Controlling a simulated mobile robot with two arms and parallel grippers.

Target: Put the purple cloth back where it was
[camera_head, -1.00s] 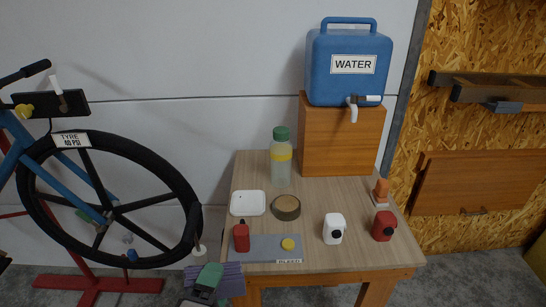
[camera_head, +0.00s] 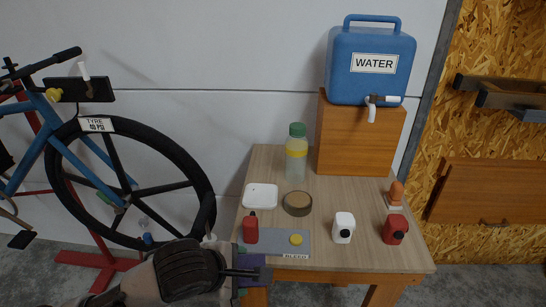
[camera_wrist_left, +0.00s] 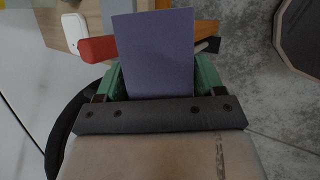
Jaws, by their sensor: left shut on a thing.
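The purple cloth (camera_wrist_left: 154,50) is held flat between the green fingers of my left gripper (camera_wrist_left: 157,78) in the left wrist view, and it hides much of what lies beyond. In the head view, my left gripper (camera_head: 250,276) is at the front left edge of the wooden table (camera_head: 350,258), beside the grey mat. Only a small part of the cloth (camera_head: 257,261) shows there; my arm hides the rest. Whether the cloth touches the table cannot be told. My right gripper is not in view.
The grey mat (camera_head: 275,247) carries a red bottle (camera_head: 251,228) and a yellow disc (camera_head: 296,239). A white dish (camera_head: 261,195), round tin (camera_head: 297,203), clear bottle (camera_head: 296,160), and white (camera_head: 343,227) and red (camera_head: 395,229) containers stand nearby. The bicycle wheel (camera_head: 208,200) is close on the left.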

